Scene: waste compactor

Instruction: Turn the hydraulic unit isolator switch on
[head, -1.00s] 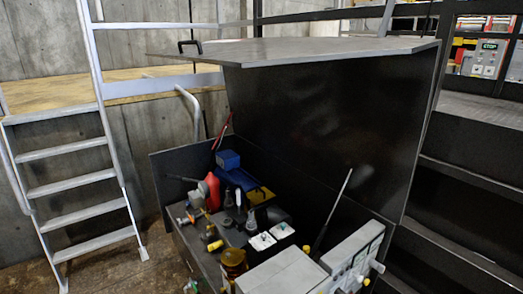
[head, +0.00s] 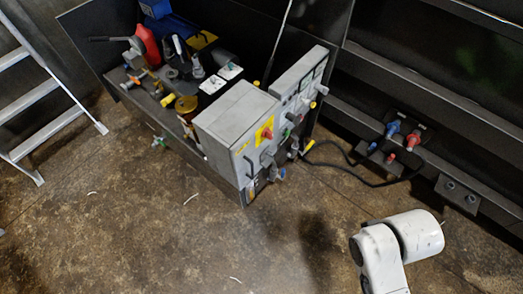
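The hydraulic unit (head: 225,118) is an open dark box with grey electrical cabinets at its right front. A red rotary switch on a yellow plate (head: 265,132), which looks like the isolator switch, is on the side of the nearer grey cabinet (head: 230,112). It is too small to tell its position. White rounded links of my arm show at the lower right, apart from the unit. My gripper is not in view.
A second grey panel (head: 302,75) with gauges and knobs stands behind the cabinet. A black cable (head: 345,167) runs right to blue and red connectors (head: 393,127) on a dark frame. A ladder (head: 40,100) stands at left. The brown floor (head: 150,225) in front is mostly clear.

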